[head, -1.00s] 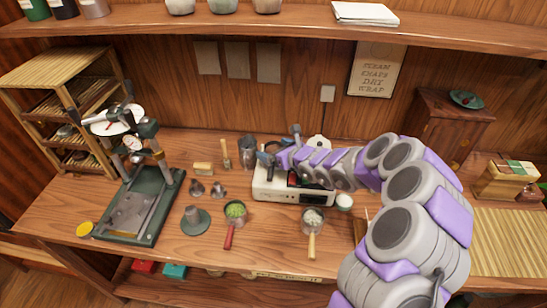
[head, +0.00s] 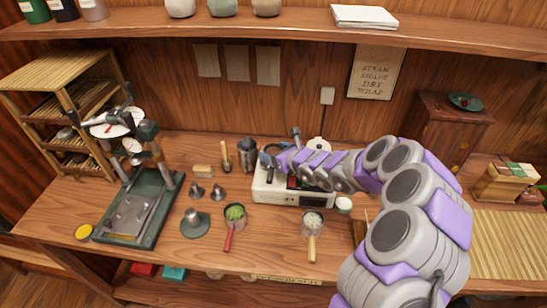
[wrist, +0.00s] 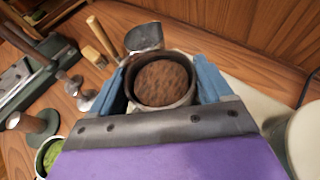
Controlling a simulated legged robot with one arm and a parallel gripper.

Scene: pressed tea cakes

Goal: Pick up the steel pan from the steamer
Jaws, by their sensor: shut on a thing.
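The steel pan (wrist: 190,97) is a round, grey-rimmed vessel with a brown pressed cake (wrist: 162,82) inside, seen in the wrist view. My gripper (wrist: 165,85) is shut on it, with a blue finger on each side of its rim. In the head view my gripper (head: 268,158) is over the left end of the white steamer (head: 290,194), and the pan cannot be made out clearly behind it. Part of the steamer's pale top also shows in the wrist view (wrist: 258,103). I cannot tell whether the pan still touches the steamer.
A metal jug (head: 247,155) and a wooden-handled brush (head: 225,152) stand left of my gripper. A red-handled cup of green leaves (head: 235,213) and a wooden-handled cup (head: 312,222) stand in front. A green press (head: 140,205) stands at left. The front table edge is mostly clear.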

